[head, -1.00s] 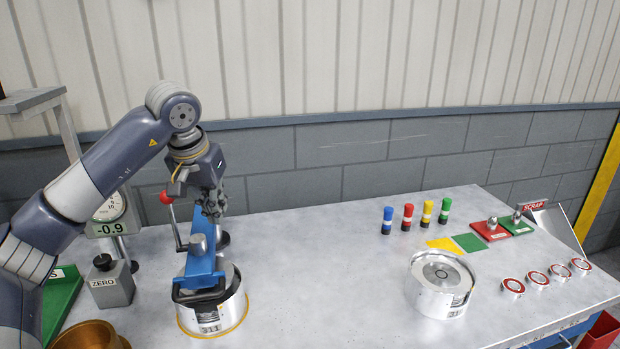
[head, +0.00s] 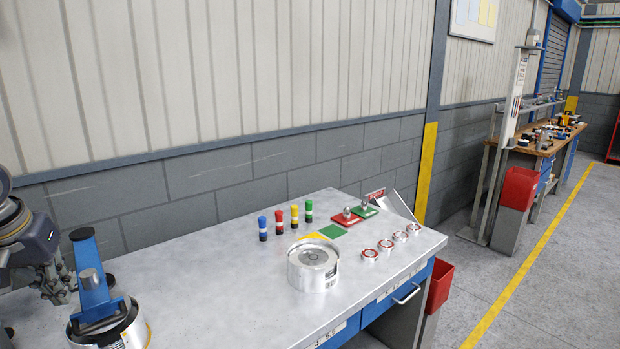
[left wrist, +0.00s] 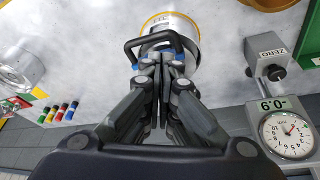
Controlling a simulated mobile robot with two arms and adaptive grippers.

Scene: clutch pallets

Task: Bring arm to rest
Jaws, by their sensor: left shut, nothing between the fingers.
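My left gripper (head: 58,290) shows at the left edge of the head view, with its fingers pointing down behind and left of a blue press tool (head: 92,280). In the left wrist view my left gripper (left wrist: 165,62) is shut with its fingers together and nothing between them. The blue tool stands on a silver round housing (head: 138,332) with a yellow rim. The tool's black handle (left wrist: 128,50) shows in the left wrist view beyond the fingertips. Whether fingers and tool touch, I cannot tell. My right gripper is in neither view.
A second silver housing (head: 313,268) stands mid-bench. Behind it are several coloured cylinders (head: 294,216); small red-rimmed discs (head: 385,247) lie to its right. A dial gauge (left wrist: 288,134) and a grey ZERO block (left wrist: 268,70) stand near the gripper. A red bin (head: 440,287) hangs at the bench end.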

